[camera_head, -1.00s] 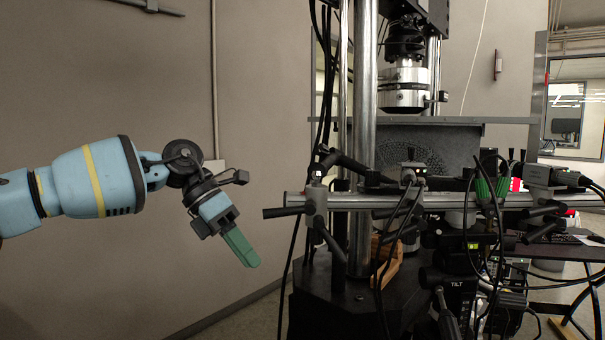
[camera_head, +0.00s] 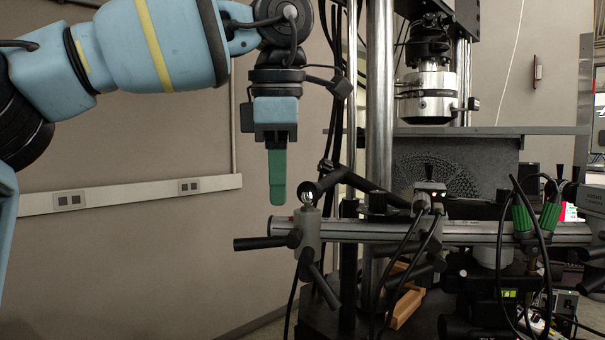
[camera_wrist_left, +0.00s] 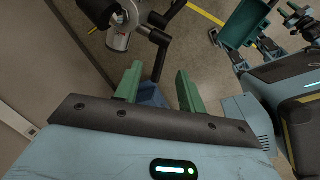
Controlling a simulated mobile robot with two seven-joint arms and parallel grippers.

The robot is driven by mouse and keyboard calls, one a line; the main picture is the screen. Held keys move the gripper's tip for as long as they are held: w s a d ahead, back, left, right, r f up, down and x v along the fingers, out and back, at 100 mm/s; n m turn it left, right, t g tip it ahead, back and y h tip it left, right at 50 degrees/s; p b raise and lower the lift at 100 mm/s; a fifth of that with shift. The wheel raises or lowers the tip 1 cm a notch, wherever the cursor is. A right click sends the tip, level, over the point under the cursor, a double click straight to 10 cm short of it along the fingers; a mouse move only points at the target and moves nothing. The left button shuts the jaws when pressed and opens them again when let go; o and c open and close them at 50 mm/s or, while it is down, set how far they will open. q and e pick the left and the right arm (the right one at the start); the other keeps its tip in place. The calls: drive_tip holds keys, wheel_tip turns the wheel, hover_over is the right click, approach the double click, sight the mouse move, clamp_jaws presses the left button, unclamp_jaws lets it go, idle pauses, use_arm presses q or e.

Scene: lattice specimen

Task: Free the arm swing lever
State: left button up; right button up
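My left gripper (camera_head: 276,212) hangs pointing down in the head view, its green fingers side-on, just above and left of the clamp (camera_head: 308,232) at the rail's left end. Black levers stick out of this clamp: one points left (camera_head: 264,243), one slants down to the right (camera_head: 324,288). I cannot tell which is the arm swing lever. In the left wrist view my left gripper (camera_wrist_left: 156,72) has its two green fingers apart with no object held between them. Dark lever-like parts (camera_wrist_left: 160,50) show beyond the fingertips.
The metal rail (camera_head: 450,231) runs right from the clamp, with cables and green connectors (camera_head: 523,218). A thick steel column (camera_head: 379,100) and black cables stand behind. A wooden piece (camera_head: 404,303) lies below. The wall side at left is free.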

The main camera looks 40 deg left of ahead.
sight(276, 237)
use_arm(q)
drive_tip(key=shift+w+a+f, duration=0.1)
drive_tip(key=shift+a+f, duration=0.05)
drive_tip(key=shift+f, duration=1.1)
drive_tip(key=shift+w+a+f, duration=0.1)
drive_tip(key=shift+a+f, duration=0.1)
drive_tip(key=shift+f, duration=1.05)
drive_tip(key=shift+a+f, duration=0.15)
drive_tip(key=shift+f, duration=1.1)
use_arm(e)
drive_tip(key=shift+s+f, duration=0.1)
drive_tip(key=shift+s, duration=0.6)
